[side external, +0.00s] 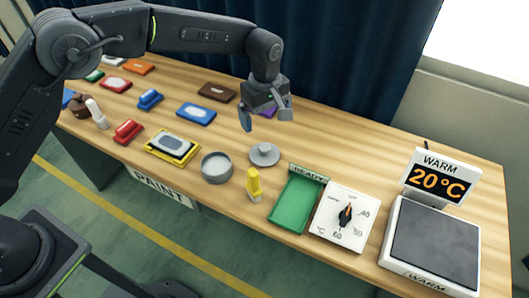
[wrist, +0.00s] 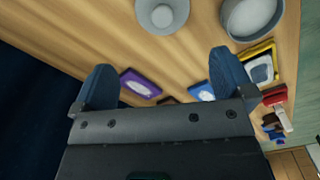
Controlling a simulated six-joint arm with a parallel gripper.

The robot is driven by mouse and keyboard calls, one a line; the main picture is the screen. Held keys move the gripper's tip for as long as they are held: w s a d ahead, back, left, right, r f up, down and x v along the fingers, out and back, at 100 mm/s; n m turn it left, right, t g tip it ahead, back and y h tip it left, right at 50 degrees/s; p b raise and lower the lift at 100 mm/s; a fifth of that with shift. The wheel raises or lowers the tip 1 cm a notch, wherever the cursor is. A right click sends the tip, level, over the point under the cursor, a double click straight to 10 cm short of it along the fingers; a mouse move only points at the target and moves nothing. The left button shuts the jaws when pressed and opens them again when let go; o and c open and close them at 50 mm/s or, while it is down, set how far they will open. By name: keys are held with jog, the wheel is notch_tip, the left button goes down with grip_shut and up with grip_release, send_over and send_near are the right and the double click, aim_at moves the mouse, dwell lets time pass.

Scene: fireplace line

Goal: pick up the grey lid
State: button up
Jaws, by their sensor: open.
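The grey lid (side external: 264,154) is a round disc with a small knob, lying flat on the wooden table. It also shows at the top of the wrist view (wrist: 162,14). My gripper (side external: 265,113) is open and empty, above the table and farther back than the lid, apart from it. Its two blue fingers are spread in the wrist view (wrist: 165,78). A grey round pot (side external: 216,167), open at the top, stands left of the lid in the side view; it shows at the upper right of the wrist view (wrist: 252,16).
A yellow object (side external: 254,185) stands upright near the lid. A green tray (side external: 296,203), a dial box (side external: 343,217) and a warming plate (side external: 435,242) with a 20°C display stand to the right. Several coloured blocks and plates, including a blue one (side external: 196,113), lie to the left.

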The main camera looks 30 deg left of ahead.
aim_at(264, 146)
notch_tip(264, 146, down, 12)
jog(key=shift+s+a+f, duration=0.1)
jog(key=shift+s+a, duration=0.05)
jog(key=c, duration=0.6)
dwell(0.4)
